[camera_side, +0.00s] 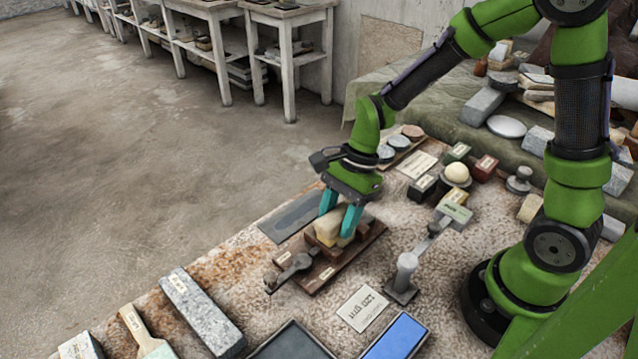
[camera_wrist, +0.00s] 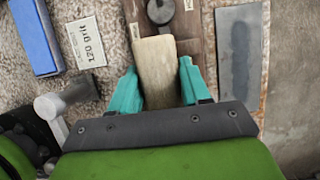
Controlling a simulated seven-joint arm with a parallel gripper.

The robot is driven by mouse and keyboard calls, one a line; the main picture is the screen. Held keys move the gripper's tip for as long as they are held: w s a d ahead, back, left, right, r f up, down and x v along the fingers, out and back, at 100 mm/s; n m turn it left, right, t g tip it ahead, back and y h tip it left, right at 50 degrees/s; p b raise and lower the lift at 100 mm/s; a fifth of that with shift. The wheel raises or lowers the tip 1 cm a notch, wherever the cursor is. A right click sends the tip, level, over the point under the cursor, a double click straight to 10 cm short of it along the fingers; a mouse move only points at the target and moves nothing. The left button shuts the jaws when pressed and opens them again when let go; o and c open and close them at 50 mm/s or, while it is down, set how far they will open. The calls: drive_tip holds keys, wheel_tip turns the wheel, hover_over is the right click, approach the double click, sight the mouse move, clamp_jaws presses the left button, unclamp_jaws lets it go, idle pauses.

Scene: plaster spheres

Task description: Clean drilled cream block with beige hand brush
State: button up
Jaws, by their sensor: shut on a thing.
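My gripper (camera_side: 341,220) has its two teal fingers on either side of a cream block (camera_side: 327,226), low over a brown wooden board (camera_side: 348,256). In the wrist view the cream block (camera_wrist: 158,70) is a long pale bar between the fingertips (camera_wrist: 160,88). No drilled holes show on the faces in view. I cannot tell whether the block rests on the board or is slightly raised. A brush-like tool with a beige, labelled handle (camera_side: 133,320) lies at the lower left in the side view, partly cut off by the frame edge.
A dark clamp lever (camera_side: 290,268) lies at the board's front end. A dark grey slab (camera_side: 291,217) lies behind the board. A grey post (camera_side: 406,270) stands to its right. A "120 grit" card (camera_side: 362,308), a blue slab (camera_side: 396,338) and a grey stone bar (camera_side: 202,312) lie in front.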

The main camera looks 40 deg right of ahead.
drive_tip(key=shift+d, duration=2.2)
drive_tip(key=shift+a, duration=2.2)
drive_tip(key=shift+d, duration=2.25)
drive_tip(key=shift+a, duration=0.1)
drive_tip(key=shift+a+r, duration=0.75)
drive_tip(key=shift+a, duration=0.3)
